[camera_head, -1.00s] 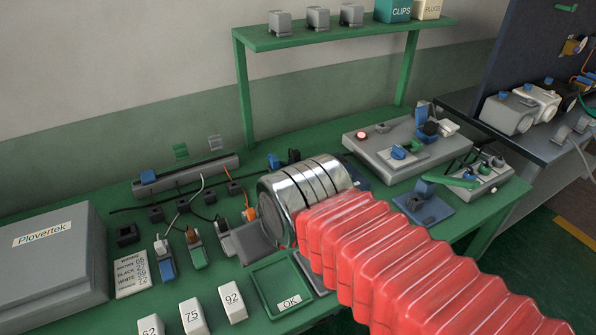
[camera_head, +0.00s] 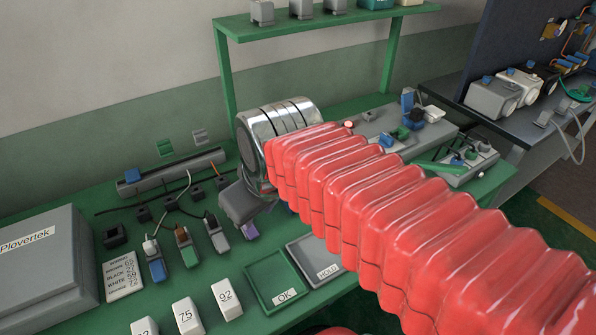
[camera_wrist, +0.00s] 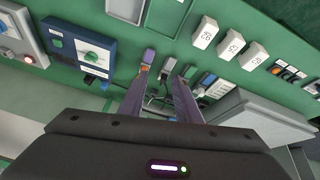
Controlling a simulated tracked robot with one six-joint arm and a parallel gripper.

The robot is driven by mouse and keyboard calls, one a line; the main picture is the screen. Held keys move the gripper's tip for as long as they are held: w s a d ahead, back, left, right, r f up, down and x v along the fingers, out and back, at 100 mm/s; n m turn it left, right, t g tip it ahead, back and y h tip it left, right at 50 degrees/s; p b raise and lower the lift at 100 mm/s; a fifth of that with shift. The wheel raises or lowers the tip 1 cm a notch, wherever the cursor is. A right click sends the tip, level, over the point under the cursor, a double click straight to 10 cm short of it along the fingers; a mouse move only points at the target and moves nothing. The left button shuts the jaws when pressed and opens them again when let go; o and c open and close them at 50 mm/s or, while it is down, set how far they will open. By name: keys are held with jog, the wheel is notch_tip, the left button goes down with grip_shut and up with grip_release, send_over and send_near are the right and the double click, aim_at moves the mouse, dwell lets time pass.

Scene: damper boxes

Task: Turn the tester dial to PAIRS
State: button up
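In the wrist view a blue box (camera_wrist: 66,38) with a pale face and a green dial (camera_wrist: 92,57) lies left of my fingers; it looks like the tester. Its lettering is too small to read, so I cannot tell the dial's setting. In the head view my arm hides it. My gripper (camera_wrist: 160,77) is open, its two fingers apart. It hovers over the bench near a purple connector (camera_wrist: 149,56), to the side of the dial and not touching it. In the head view my gripper (camera_head: 245,203) is partly covered by my wrist.
A grey unit with a red lamp (camera_head: 348,124) stands behind my arm. The OK tray (camera_head: 285,297) and HOLD tray (camera_head: 327,271) lie in front, with several numbered white blocks (camera_head: 227,299) leftward. Cables and connectors (camera_head: 187,253) crowd the left. A green shelf (camera_head: 330,20) stands above.

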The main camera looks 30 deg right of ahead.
jog(key=w+d+f+n+g, duration=0.1)
jog(key=w+d+n+g, duration=0.3)
jog(key=w+d+n, duration=1.05)
jog(key=w+d+f+g, duration=0.1)
jog(key=w+d+f, duration=0.4)
jog(key=w+d, duration=0.3)
jog(key=shift+d+n, duration=0.45)
jog(key=shift+d, duration=0.75)
notch_tip(320, 180, down, 14)
jog(key=shift+r, duration=0.1)
jog(key=shift+c, duration=0.3)
grip_shut()
